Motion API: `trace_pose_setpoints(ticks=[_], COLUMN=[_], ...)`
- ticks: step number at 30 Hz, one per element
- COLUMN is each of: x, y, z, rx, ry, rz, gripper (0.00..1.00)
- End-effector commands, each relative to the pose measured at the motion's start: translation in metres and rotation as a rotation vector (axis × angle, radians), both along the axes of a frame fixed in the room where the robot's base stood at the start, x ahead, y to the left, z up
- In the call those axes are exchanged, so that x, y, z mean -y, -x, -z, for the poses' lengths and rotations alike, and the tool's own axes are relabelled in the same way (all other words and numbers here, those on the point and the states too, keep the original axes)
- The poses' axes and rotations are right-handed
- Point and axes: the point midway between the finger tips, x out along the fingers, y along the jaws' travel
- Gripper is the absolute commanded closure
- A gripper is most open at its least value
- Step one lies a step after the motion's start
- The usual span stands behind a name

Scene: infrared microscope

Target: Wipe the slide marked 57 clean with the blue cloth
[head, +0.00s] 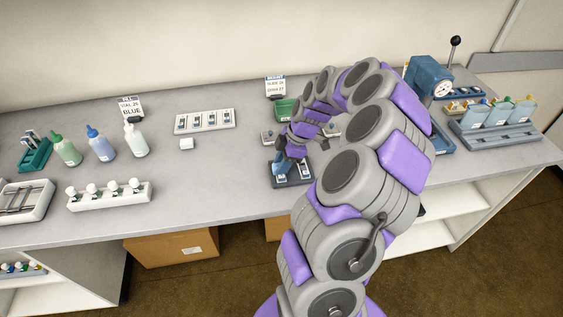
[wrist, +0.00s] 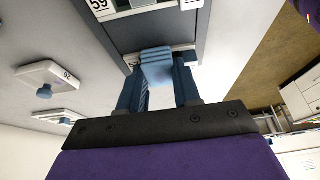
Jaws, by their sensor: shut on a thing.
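My gripper (wrist: 158,82) is shut on the folded blue cloth (wrist: 157,64), which sticks out past the fingertips. The cloth is at the edge of a dark grey tray (wrist: 128,36); I cannot tell whether it touches what lies there. In that tray a label reading 59 (wrist: 99,4) shows, and a second label (wrist: 191,4) is cut off by the frame. In the head view the dark tray (head: 293,183) stands near the bench's front edge, with my gripper (head: 281,166) low over it. I cannot make out a slide marked 57 for certain.
A white slide rack (head: 205,128), a green bin (head: 285,112) and a blue microscope (head: 428,76) stand on the bench.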

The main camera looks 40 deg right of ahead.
Motion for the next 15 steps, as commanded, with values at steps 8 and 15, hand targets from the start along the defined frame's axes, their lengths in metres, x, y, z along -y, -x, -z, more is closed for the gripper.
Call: trace_pose_setpoints(ticks=[8,15], x=[0.004,0.011], y=[-0.007,-0.018], z=[-0.001,-0.001], rx=[0.002,0.004], ry=[0.000,0.001], rz=[-0.001,0.001], gripper=[0.92,0.92])
